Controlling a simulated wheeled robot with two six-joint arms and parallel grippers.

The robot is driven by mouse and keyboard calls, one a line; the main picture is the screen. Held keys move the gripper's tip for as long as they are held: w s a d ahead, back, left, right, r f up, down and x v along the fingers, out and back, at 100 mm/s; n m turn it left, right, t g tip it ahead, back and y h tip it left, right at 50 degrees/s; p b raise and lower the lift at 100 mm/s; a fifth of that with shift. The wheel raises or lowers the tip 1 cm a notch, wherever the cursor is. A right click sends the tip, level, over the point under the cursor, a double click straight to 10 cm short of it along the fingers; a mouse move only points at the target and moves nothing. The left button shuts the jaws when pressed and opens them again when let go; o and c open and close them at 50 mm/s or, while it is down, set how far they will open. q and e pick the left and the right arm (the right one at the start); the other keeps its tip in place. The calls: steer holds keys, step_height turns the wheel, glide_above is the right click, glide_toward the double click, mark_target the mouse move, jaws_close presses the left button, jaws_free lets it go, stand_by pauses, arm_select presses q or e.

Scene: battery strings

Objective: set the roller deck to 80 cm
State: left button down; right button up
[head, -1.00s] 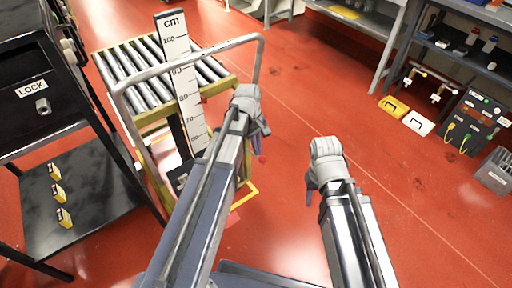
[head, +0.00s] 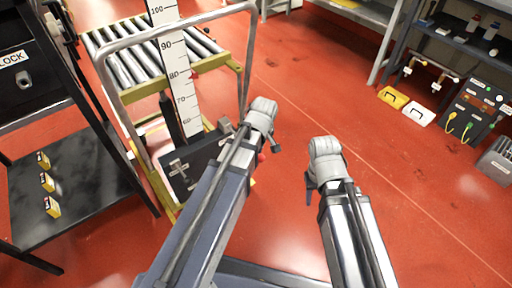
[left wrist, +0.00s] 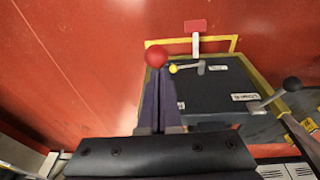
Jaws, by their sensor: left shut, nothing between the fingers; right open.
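The roller deck (head: 120,68), with grey rollers in a yellow frame, stands at upper left in the head view. A white cm scale (head: 180,100) rises at its front; a small red pointer (head: 193,76) sits close to the 80 mark. Below is a dark control box (head: 190,160). In the left wrist view the box (left wrist: 215,95) carries a yellow-knobbed lever (left wrist: 174,68) and a black-knobbed lever (left wrist: 291,84). A red ball (left wrist: 156,55) shows at my left gripper's tips (left wrist: 158,85); this gripper is shut, not gripping it. My right gripper (head: 309,193) is open and empty over the floor.
A grey tubular handrail (head: 185,27) arches over the deck's near side. A black rack (head: 75,190) with several small yellow blocks stands at left. Shelving (head: 470,50) and a panel with cables (head: 475,110) stand at right. The red floor between is clear.

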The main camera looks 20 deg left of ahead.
mark_target(261, 160)
arm_select(q)
steer(key=f+b, duration=0.1)
steer(key=f, duration=0.1)
steer(key=f+b, duration=0.1)
steer(key=b, duration=0.1)
steer(key=d+f+b, duration=0.1)
steer(key=f, duration=0.1)
steer(key=shift+s+f, duration=0.3)
steer(key=shift+s, duration=0.05)
steer(key=shift+s+f+b, duration=0.15)
steer(key=shift+s+b, duration=0.05)
steer(key=shift+b, duration=0.3)
arm_select(e)
step_height(261, 160, down, 6)
steer(key=shift+s, duration=0.15)
arm_select(q)
steer(key=shift+f, duration=0.1)
arm_select(e)
steer(key=shift+f, duration=0.15)
